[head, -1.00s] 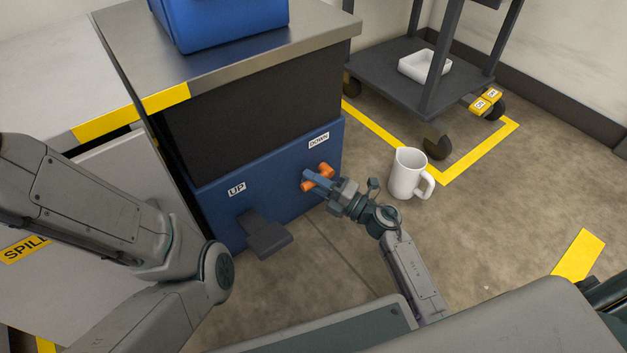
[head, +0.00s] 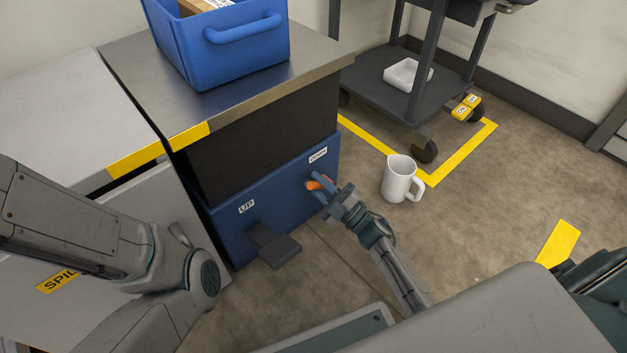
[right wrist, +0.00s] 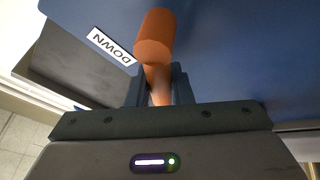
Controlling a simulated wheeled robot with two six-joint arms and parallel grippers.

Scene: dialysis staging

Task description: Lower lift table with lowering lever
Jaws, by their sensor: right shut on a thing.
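The lift table's steel top (head: 240,104) carries a blue bin and stands above black bellows (head: 265,155) and a blue base (head: 285,190). The orange lowering lever (head: 327,181) sticks out of the base's front beneath the DOWN label (head: 318,155). My right gripper (head: 321,189) is shut on the lever. In the right wrist view the lever (right wrist: 155,38) runs down between the fingers of the gripper (right wrist: 158,80), and its far end shows above them. My left arm shows at the left of the head view, but its gripper does not show.
A black pedal (head: 273,246) sits by the UP label (head: 246,206). A white mug (head: 398,178) stands on the floor right of the lever. A grey cart (head: 400,95) is behind it. A grey cabinet (head: 70,110) adjoins the table's left side. Floor at right is mostly clear.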

